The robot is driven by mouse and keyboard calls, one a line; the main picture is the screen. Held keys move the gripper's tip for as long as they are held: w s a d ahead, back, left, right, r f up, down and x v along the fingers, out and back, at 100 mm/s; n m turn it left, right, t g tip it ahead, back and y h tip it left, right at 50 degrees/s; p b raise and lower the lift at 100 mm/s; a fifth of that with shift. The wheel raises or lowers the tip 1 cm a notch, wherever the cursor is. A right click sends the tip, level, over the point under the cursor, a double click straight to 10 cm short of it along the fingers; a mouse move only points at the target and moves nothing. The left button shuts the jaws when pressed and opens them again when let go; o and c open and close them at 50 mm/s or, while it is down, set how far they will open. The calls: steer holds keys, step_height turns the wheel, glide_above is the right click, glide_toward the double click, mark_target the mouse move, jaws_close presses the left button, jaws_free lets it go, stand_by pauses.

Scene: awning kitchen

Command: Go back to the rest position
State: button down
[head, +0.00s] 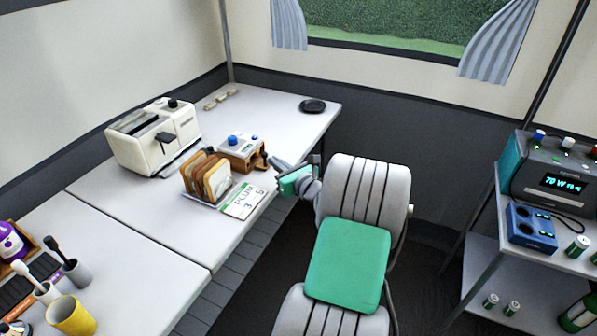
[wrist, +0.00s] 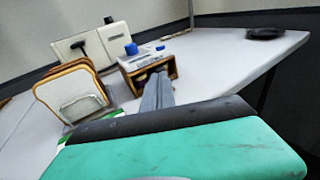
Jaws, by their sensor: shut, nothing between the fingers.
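My gripper (head: 273,161) is at the right edge of the white table (head: 120,222), beside a small wooden device with blue knobs (head: 241,150). Its grey fingers are shut and hold nothing, and they point toward that device. In the wrist view the closed fingers (wrist: 158,82) reach up in front of the device (wrist: 148,62), overlapping its face. I cannot tell whether they touch it. My green and white arm stretches from the bottom of the head view up to the gripper.
A toast rack with bread slices (head: 207,177), a printed card (head: 243,201) and a cream toaster (head: 153,138) stand close by. A black disc (head: 312,106) lies at the far corner. A yellow mug (head: 70,316) is at lower left. A shelf unit (head: 482,262) stands right; dark floor separates it from the table.

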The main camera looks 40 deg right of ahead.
steer(key=s+a+r+p, duration=0.1)
steer(key=s, duration=1)
steer(key=w+a+n+g+y+p, duration=0.1)
steer(key=a+n, duration=0.2)
steer(key=w+a+r+n+g+y+p, duration=0.1)
steer(key=w+a+n+y, duration=0.1)
steer(key=a+n, duration=0.1)
steer(key=w+a+r+n+g+y+p, duration=0.1)
steer(key=w+a+n+p, duration=0.1)
steer(key=a+n, duration=0.2)
steer(key=shift+a+y, duration=0.3)
steer(key=shift+a, duration=0.4)
steer(key=a+r+n+g+p, duration=0.2)
steer(key=a+n+g+p, duration=0.3)
steer(key=a+n, duration=0.6)
steer(key=s+a+r+n+g+h+p, duration=0.1)
steer(key=s+a+r+n, duration=0.3)
steer(key=n, duration=0.4)
steer(key=s+a+r+n+g+h+p, duration=0.1)
steer(key=s+a+r+n+g+p, duration=0.3)
steer(key=s+n, duration=0.4)
step_height(320, 180, up, 2)
steer(key=shift+s+a+r+n+h+p, duration=0.1)
steer(key=shift+s+a+n+h+p, duration=0.2)
steer(key=shift+s+a, duration=0.2)
steer(key=c, duration=2.2)
jaws_free()
